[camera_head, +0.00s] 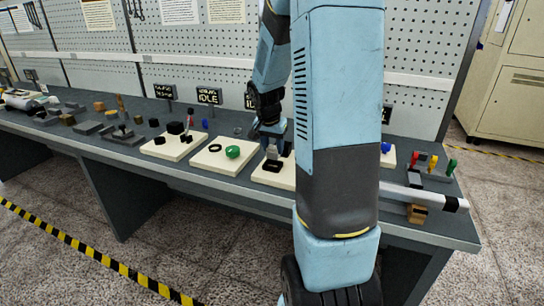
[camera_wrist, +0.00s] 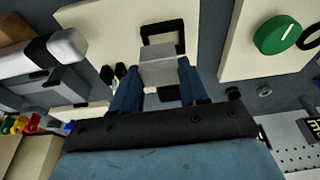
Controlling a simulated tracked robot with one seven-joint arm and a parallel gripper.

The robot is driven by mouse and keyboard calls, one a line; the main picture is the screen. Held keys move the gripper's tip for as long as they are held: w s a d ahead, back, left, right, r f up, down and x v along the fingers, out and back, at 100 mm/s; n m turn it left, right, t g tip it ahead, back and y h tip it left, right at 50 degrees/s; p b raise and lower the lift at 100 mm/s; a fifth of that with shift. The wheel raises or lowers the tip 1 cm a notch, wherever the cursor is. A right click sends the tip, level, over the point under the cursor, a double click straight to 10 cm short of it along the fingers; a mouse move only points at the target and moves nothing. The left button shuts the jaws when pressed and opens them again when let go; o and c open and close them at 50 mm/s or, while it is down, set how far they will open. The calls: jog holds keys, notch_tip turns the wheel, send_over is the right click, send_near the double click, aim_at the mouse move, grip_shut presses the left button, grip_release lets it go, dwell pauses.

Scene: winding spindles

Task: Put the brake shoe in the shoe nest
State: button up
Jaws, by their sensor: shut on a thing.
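My gripper (camera_wrist: 157,76) is shut on a grey block, which I take for the brake shoe (camera_wrist: 160,68), held between its two blue fingers. A black square frame, which looks like the shoe nest (camera_wrist: 145,36), lies on a cream board (camera_wrist: 112,30) just beyond the block in the wrist view. The block covers the frame's near part. In the head view my gripper (camera_head: 273,137) points down over the same board (camera_head: 258,178), with the black frame (camera_head: 272,167) below it. I cannot tell whether the block touches the frame.
A cream board with a green knob (camera_head: 233,152) and a black ring (camera_head: 215,147) lies to the left. Another board with black blocks (camera_head: 159,140) lies farther left. On the right are coloured levers (camera_head: 433,161) and a white cylinder (camera_head: 415,194). My arm hides part of the bench.

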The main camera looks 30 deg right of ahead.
aim_at(272, 155)
jog(key=shift+w+d+f, duration=0.25)
jog(key=shift+w+f, duration=0.3)
jog(key=shift+f, duration=0.15)
jog(key=shift+w+d+f, duration=0.1)
jog(key=shift+w+f, duration=0.15)
jog(key=shift+f, duration=0.3)
jog(key=shift+s+f, duration=0.15)
jog(key=shift+f, duration=0.5)
jog(key=shift+s+f, duration=0.15)
jog(key=shift+f, duration=0.5)
grip_shut()
jog(key=o, duration=0.8)
grip_release()
jog(key=o, duration=0.4)
jog(key=shift+w+f, duration=0.1)
jog(key=shift+w, duration=0.1)
jog(key=shift+c, duration=0.2)
